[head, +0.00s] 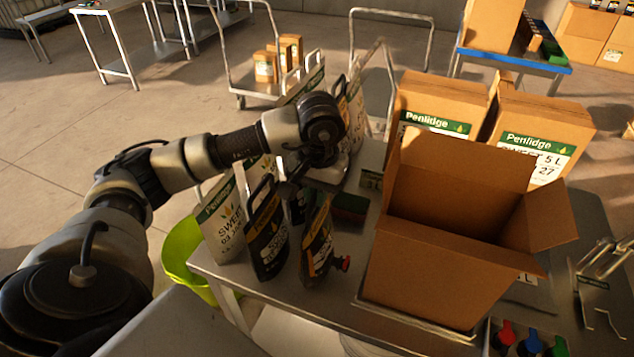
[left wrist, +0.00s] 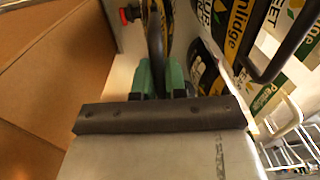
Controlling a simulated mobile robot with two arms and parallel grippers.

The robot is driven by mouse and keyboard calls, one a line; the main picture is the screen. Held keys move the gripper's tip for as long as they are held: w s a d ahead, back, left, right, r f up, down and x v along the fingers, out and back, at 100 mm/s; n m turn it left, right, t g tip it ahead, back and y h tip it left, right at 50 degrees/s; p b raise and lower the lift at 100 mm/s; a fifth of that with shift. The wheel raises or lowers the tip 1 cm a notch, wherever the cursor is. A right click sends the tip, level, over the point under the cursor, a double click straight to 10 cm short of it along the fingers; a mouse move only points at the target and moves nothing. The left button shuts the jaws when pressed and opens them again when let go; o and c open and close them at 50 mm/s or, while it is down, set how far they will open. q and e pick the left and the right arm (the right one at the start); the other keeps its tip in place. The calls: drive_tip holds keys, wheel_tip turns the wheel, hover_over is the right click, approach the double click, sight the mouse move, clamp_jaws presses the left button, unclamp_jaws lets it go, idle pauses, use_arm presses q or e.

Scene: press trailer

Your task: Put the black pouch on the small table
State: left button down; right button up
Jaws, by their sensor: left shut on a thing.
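A black pouch with an orange edge (head: 318,245) stands upright near the front edge of the metal work table (head: 285,300). My left gripper (head: 297,185) is at its top, shut on it. In the left wrist view the held pouch (left wrist: 157,35) shows nearly edge-on, between the green finger parts (left wrist: 170,80). I cannot tell whether its bottom touches the table. Another black pouch with a handle hole (head: 267,235) stands just left of it. A small metal table (head: 120,52) is at the back left; which table the task means is unclear. My right gripper is not in view.
An open cardboard box (head: 430,260) stands close to the right of the held pouch. A white-green pouch (head: 222,222) is at the left edge. A red knob (head: 342,263) is beside the pouch. Penlidge boxes (head: 545,125) stand behind. A yellow-green bin (head: 180,252) is on the floor.

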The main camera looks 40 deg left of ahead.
use_arm(q)
drive_tip(key=shift+r, duration=0.15)
drive_tip(key=c, duration=1.5)
unclamp_jaws()
drive_tip(key=shift+f, duration=0.25)
drive_tip(key=shift+c, duration=0.2)
drive_tip(key=o, duration=0.4)
drive_tip(key=shift+s+d, duration=0.1)
drive_tip(key=shift+r, duration=0.1)
drive_tip(key=shift+r, duration=0.15)
wheel_tip(320, 180, up, 4)
drive_tip(key=shift+r+b, duration=0.2)
drive_tip(key=shift+b, duration=0.9)
wheel_tip(320, 180, up, 7)
drive_tip(key=shift+d+r, duration=0.15)
drive_tip(key=shift+r, duration=0.05)
